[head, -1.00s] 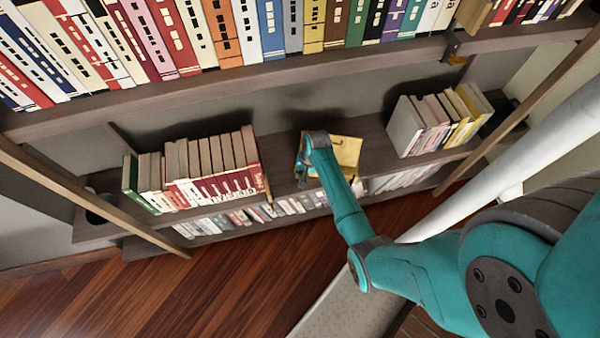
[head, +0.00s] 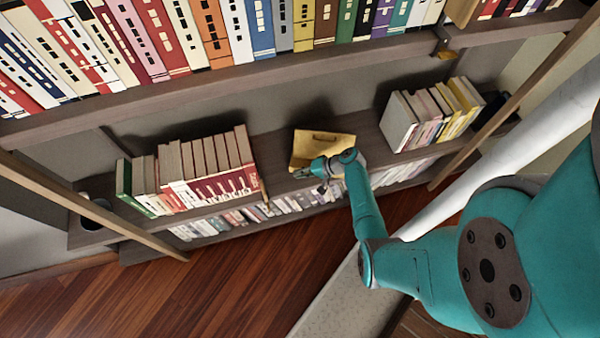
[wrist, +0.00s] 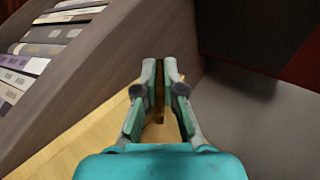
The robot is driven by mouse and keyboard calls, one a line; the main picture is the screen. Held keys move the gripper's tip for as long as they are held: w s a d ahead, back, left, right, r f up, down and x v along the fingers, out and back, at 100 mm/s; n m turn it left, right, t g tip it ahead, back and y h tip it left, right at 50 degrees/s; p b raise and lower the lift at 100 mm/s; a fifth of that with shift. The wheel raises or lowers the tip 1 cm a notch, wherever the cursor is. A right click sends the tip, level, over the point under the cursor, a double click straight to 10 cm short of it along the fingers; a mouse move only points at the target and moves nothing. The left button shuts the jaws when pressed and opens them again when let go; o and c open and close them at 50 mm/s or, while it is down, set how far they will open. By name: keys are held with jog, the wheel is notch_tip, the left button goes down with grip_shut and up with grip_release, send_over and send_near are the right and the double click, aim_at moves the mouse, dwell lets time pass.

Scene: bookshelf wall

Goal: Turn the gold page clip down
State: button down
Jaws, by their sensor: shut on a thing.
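A yellow stand (head: 308,142) with a dark curved slot or handle in its face sits on the middle shelf, between two groups of books. My gripper (head: 303,173) is at its lower front edge, fingers pointing left in the head view. In the wrist view my gripper (wrist: 160,72) has its two fingers closed around a narrow gold-brown strip, the page clip (wrist: 159,90). The yellow surface (wrist: 90,140) runs below and beside the fingers there. The clip is too small and covered to make out in the head view, and its angle is unclear.
Books with red and white spines (head: 215,185) stand left of the stand; pale and yellow books (head: 430,115) stand to the right. A thick shelf (head: 240,85) full of tall books runs above. A lower row of books (head: 240,215) lies below. Wooden uprights flank the bay.

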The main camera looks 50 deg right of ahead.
jog(key=shift+s+a+f, duration=0.2)
jog(key=shift+f, duration=0.05)
jog(key=c, duration=1.3)
grip_release()
jog(key=shift+w+r, duration=0.1)
jog(key=shift+d, duration=0.1)
jog(key=shift+s+d+r, duration=0.25)
jog(key=shift+s+r, duration=0.05)
jog(key=v, duration=1.1)
jog(key=shift+s, duration=0.1)
